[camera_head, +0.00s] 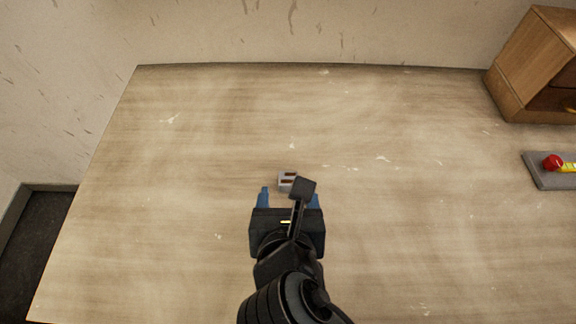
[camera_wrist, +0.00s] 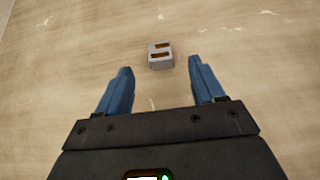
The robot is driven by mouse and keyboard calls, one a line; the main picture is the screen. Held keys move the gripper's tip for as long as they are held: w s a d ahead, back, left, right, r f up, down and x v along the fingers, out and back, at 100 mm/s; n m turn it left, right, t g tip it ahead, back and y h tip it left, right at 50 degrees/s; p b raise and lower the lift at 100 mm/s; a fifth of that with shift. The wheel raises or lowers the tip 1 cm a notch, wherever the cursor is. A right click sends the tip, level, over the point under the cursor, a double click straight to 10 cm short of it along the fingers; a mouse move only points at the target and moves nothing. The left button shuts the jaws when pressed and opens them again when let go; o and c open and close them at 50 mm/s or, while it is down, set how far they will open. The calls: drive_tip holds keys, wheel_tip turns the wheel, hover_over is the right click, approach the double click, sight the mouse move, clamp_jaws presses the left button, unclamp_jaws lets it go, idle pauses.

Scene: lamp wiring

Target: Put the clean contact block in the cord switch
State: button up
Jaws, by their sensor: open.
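A small light grey block (camera_wrist: 160,61) with brown, copper-like slots lies on the table; it looks like a contact block, though I cannot tell if it is the clean one. In the head view the block (camera_head: 286,179) is partly hidden by my wrist camera. My gripper (camera_wrist: 160,80) is open and empty, its two blue fingers apart. In the wrist view the block is just beyond the fingertips, between their lines. In the head view my gripper (camera_head: 289,194) is just on the near side of the block. I see no cord switch in either view.
The wooden table (camera_head: 220,120) is mostly bare around the block. A grey tray (camera_head: 552,182) with a red and yellow object (camera_head: 555,163) is at the right edge. A wooden drawer cabinet (camera_head: 530,65) stands at the back right. A wall runs behind the table.

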sight(288, 182)
drive_tip(key=x, duration=0.7)
drive_tip(key=shift+s+f+p, duration=0.25)
drive_tip(key=shift+p, duration=0.05)
drive_tip(key=c, duration=1.2)
drive_tip(key=shift+r, duration=0.1)
